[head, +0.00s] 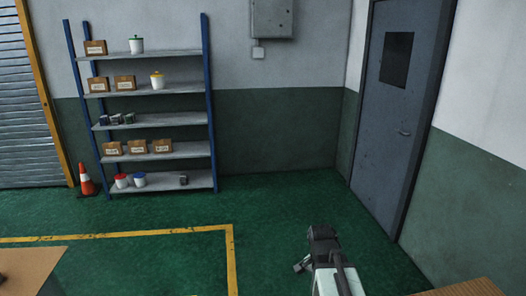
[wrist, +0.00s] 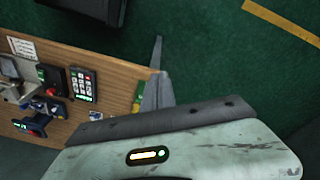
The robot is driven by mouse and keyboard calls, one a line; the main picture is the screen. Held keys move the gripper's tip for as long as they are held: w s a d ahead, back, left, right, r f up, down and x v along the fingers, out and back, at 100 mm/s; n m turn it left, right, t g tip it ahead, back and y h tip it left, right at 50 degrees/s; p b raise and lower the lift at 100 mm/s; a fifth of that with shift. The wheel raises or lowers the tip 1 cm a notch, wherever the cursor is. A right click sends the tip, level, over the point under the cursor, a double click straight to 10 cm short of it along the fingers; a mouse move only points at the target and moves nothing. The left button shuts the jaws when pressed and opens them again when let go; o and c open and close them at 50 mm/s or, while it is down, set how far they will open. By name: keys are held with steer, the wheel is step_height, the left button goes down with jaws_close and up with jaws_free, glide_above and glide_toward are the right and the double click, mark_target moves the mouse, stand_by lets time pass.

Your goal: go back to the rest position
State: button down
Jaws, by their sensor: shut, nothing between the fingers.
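My gripper (wrist: 157,45) shows in the wrist view as narrow grey fingers that are together, with nothing held between them. They point up the picture over the green floor, beside the edge of a wooden surface. In the head view my gripper (head: 301,266) is at the lower right of centre, at the end of my dark and pale arm, in front of open green floor. Its fingers are small there. No object is in contact with it that I can see.
In the wrist view a wooden bench top (wrist: 118,72) holds a keypad device (wrist: 84,84) and several small tools. The head view shows a shelf rack (head: 150,88), an orange cone (head: 86,180) and a grey door (head: 395,110). A wooden top (head: 462,289) lies at lower right. Floor ahead is clear.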

steer(key=s+a+n+y, duration=0.1)
steer(key=a+n, duration=0.7)
steer(key=n, duration=0.3)
steer(key=shift+s+a, duration=0.15)
steer(key=shift+a, duration=0.05)
steer(key=shift+f, duration=0.1)
